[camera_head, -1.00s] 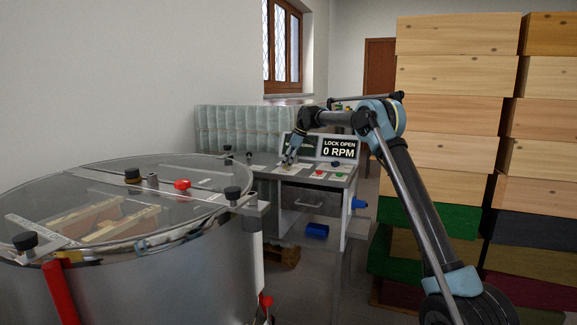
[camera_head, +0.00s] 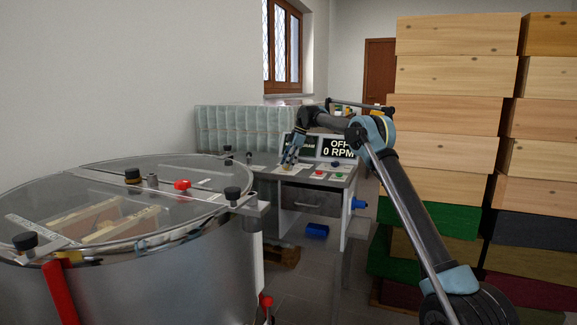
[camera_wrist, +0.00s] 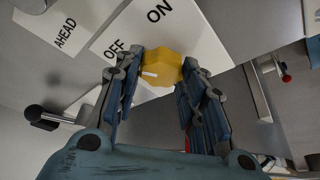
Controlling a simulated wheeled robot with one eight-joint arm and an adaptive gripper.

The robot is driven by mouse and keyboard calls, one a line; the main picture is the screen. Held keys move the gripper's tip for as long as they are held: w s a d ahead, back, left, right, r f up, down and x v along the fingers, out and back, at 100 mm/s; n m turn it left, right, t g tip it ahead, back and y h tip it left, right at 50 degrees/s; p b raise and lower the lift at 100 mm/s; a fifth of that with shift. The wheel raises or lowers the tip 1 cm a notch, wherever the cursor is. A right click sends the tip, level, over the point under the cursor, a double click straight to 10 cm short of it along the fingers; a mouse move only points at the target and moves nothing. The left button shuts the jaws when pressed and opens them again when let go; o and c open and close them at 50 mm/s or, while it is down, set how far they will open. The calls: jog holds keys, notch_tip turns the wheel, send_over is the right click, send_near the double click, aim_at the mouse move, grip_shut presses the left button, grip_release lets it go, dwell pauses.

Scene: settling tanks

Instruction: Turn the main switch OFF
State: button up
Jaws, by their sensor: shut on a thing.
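The main switch is a yellow knob (camera_wrist: 161,70) with a white pointer mark, on a white label plate (camera_wrist: 205,45) marked OFF and ON in the wrist view. The white mark lies on the knob's left side, below the word OFF. My gripper (camera_wrist: 163,80) has its fingers on both sides of the knob and is shut on it. In the head view my gripper (camera_head: 290,158) reaches down to the left part of the control panel (camera_head: 325,177); the knob is hidden there. The display (camera_head: 337,147) reads OFF and 0 RPM.
A large steel tank (camera_head: 140,270) with a clear lid stands at the left front. Stacked wooden boxes (camera_head: 455,75) fill the right side. An AHEAD plate (camera_wrist: 62,32) and a black-knobbed lever (camera_wrist: 45,115) are left of the switch.

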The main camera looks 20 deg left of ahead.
jog(key=shift+w, duration=0.15)
jog(key=o, duration=1)
jog(key=shift+o, duration=0.2)
jog(key=v, duration=0.7)
jog(key=shift+r, duration=0.2)
jog(key=shift+d, duration=0.1)
